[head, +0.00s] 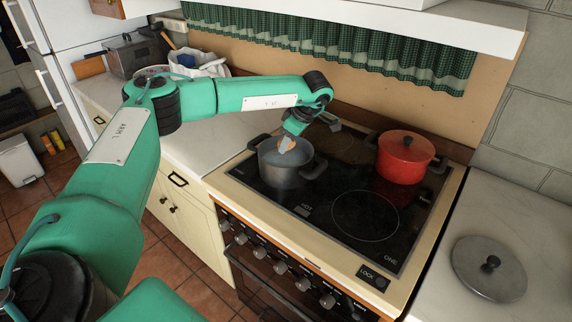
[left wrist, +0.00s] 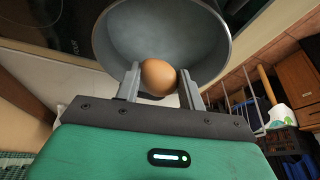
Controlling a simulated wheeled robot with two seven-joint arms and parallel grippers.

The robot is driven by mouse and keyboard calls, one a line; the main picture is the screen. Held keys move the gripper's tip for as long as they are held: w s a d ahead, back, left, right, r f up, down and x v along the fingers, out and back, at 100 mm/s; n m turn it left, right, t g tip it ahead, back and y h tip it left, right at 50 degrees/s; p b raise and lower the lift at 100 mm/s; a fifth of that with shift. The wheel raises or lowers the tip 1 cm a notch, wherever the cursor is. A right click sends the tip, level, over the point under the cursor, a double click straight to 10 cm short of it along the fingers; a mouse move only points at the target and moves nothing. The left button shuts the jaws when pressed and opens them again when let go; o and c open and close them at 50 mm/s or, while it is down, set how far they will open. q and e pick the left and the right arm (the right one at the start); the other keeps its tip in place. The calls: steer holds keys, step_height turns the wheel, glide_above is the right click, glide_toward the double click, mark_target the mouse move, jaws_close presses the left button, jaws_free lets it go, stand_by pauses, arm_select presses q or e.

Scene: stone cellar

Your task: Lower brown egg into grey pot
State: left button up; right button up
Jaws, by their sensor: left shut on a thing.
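The grey pot (head: 281,166) stands open, without a lid, on the left front part of the black stovetop. My left gripper (head: 288,145) reaches down over the pot from behind and is shut on the brown egg (head: 288,144). In the left wrist view the brown egg (left wrist: 158,76) sits between the two grey fingers, with the inside of the grey pot (left wrist: 165,35) beyond it. The egg is at the pot's mouth; I cannot tell how far below the rim it is. My right gripper is not in view.
A red lidded pot (head: 405,157) stands at the back right of the stovetop (head: 330,205). A grey lid (head: 488,268) lies on the right counter. A toaster (head: 134,55) and a white bag (head: 196,63) stand at the back left. The front right hob is clear.

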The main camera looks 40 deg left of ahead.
arm_select(q)
steer(key=shift+f+b, duration=0.5)
steer(key=shift+f, duration=0.95)
steer(key=shift+f, duration=0.25)
